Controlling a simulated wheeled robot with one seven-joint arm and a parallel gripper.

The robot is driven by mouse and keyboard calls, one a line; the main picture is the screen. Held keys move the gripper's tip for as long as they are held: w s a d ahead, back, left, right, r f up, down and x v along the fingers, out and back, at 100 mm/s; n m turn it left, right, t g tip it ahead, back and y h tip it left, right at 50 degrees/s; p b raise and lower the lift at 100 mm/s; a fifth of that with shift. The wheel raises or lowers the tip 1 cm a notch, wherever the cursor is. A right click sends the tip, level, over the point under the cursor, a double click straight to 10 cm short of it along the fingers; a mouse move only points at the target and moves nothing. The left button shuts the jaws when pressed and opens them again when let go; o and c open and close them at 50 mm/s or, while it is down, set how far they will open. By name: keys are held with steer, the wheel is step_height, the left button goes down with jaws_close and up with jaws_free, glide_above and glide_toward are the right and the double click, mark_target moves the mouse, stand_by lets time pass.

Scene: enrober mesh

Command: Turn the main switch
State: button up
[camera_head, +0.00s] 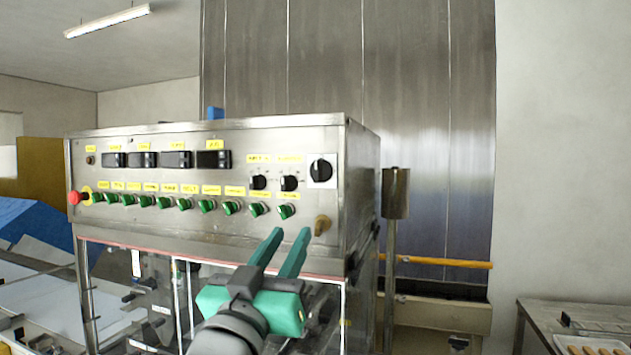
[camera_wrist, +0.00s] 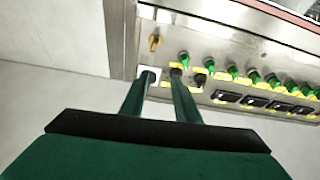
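The control panel (camera_head: 240,150) is a steel box face with labelled switches. A large black rotary switch on a white square plate (camera_head: 320,171), likely the main switch, is at its upper right. In the wrist view, its white plate (camera_wrist: 149,71) shows at the panel's edge, partly hidden by a finger. My green gripper (camera_head: 288,236) is in front of the panel's lower right part, below the switch in the head view. Its two fingers (camera_wrist: 160,76) are apart with nothing seen between them. I cannot tell how far the tips are from the panel.
Two smaller black knobs (camera_head: 274,182) sit left of the switch. A row of green switches (camera_head: 185,204) and a red button (camera_head: 74,198) lie lower, with a brass knob (camera_head: 322,225) at the right. A steel cylinder on a post (camera_head: 395,193) stands right of the box.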

steer(key=m, duration=0.1)
glide_toward(318, 173)
steer(key=shift+h, duration=0.4)
steer(key=x, duration=0.4)
steer(key=a+x, duration=0.1)
steer(key=x, duration=0.1)
steer(key=shift+w+d+r, duration=0.15)
steer(key=shift+w, duration=0.25)
steer(key=shift+x, duration=0.8)
steer(key=shift+d, duration=0.15)
steer(key=shift+w, duration=0.2)
jaws_close()
steer(key=shift+d, duration=0.25)
steer(key=shift+a+m, duration=0.1)
steer(key=shift+m, duration=0.3)
